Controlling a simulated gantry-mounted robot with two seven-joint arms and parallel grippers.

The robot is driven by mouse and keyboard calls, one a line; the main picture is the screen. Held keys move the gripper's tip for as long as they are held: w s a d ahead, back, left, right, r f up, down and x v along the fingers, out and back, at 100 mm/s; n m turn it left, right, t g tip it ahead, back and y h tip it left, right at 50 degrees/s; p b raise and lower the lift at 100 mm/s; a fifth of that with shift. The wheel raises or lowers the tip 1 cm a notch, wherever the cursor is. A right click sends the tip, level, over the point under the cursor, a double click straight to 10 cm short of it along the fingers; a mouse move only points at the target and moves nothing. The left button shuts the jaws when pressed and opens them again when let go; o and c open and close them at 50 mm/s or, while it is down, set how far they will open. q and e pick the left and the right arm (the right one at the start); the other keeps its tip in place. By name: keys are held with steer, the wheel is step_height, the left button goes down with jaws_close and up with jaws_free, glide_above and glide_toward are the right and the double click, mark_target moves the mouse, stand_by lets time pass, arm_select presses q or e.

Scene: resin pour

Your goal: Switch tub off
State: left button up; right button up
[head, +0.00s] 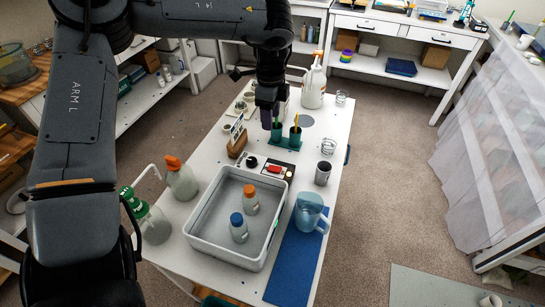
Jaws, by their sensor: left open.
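The grey tub (194,225) stands on the white table with an orange-capped bottle (250,199) and a blue-capped bottle (238,228) upright inside it. Just behind its back wall lies a small dark panel with a red switch (274,169); its setting is too small to tell. A round black knob (251,162) sits left of the switch. My left gripper (266,126) points down behind the panel, apart from the switch, beside the green holder. Its fingers are open, and nothing shows held in them. My right gripper is out of view.
A green holder (284,142) with cups and sticks stands near my left gripper. A wooden block (237,141), a dark metal cup (322,173), a blue pitcher (309,211) and spray bottles (180,180) surround the tub. A blue mat (290,268) lies at front right.

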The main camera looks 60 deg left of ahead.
arm_select(q)
step_height(320, 180, down, 4)
steer(key=s+d+b, duration=0.1)
steer(key=b, duration=0.6)
glide_above(270, 167)
step_height(270, 167, down, 5)
step_height(270, 167, down, 9)
steer(key=shift+d+r+b, duration=0.1)
steer(key=shift+b, duration=0.95)
steer(key=shift+f, duration=0.9)
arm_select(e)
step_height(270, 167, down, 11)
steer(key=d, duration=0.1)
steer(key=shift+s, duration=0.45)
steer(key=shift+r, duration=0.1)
